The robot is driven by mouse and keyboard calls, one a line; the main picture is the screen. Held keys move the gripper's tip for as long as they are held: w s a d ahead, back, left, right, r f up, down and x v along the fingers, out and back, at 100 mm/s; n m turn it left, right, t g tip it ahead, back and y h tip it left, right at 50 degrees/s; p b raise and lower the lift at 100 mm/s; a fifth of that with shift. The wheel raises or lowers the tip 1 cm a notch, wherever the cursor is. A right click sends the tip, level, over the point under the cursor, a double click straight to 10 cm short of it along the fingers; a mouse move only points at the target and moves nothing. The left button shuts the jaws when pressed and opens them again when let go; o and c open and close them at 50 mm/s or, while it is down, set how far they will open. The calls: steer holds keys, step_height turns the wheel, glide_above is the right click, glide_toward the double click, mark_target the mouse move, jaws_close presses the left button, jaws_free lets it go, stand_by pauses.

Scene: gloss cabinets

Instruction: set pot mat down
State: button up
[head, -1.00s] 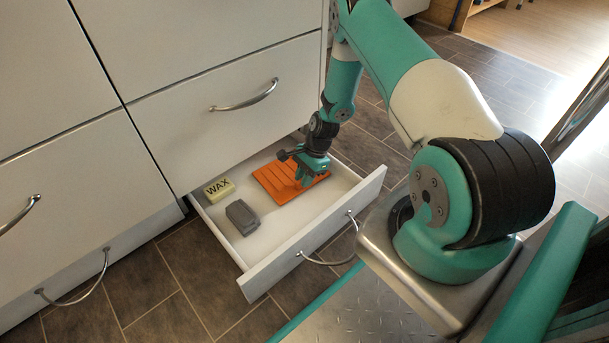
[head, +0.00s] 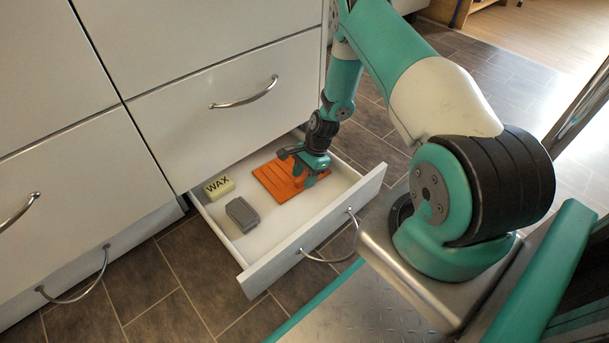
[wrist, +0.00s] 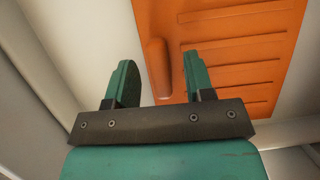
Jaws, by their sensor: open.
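The orange pot mat (head: 274,181) lies in the open bottom drawer, toward its back right; it also shows in the wrist view (wrist: 230,45) with its ridges and a raised grip (wrist: 159,68). My gripper (head: 305,178) is over the mat's right part, pointing down. In the wrist view my gripper's two fingers (wrist: 160,85) are apart, with the raised grip between and beyond them. The fingers hold nothing. How far the fingertips are from the mat is hard to tell.
The drawer floor between the mat and front is clear.

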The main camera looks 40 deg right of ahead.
steer(key=shift+r, duration=0.1)
steer(key=p+v, duration=0.9)
steer(key=v, duration=0.8)
steer(key=shift+d, duration=0.15)
steer(key=a+r+n+p, duration=0.3)
steer(key=a+r+n, duration=0.45)
steer(key=r, duration=0.75)
steer(key=a+r+n+p, duration=0.35)
steer(key=a+r, duration=0.65)
steer(key=r, duration=0.4)
steer(key=s+a+r+n+p, duration=0.3)
steer(key=s+a+r+n, duration=0.4)
steer(key=s+r, duration=0.35)
steer(key=s+a+r+n+p, duration=0.3)
steer(key=s+a+r+n, duration=0.3)
steer(key=s+r+n, duration=0.45)
step_height(320, 180, up, 36)
steer(key=m+p, duration=0.3)
steer(key=p, duration=3.3)
steer(key=shift+s+a+f, duration=0.2)
steer(key=shift+s, duration=0.1)
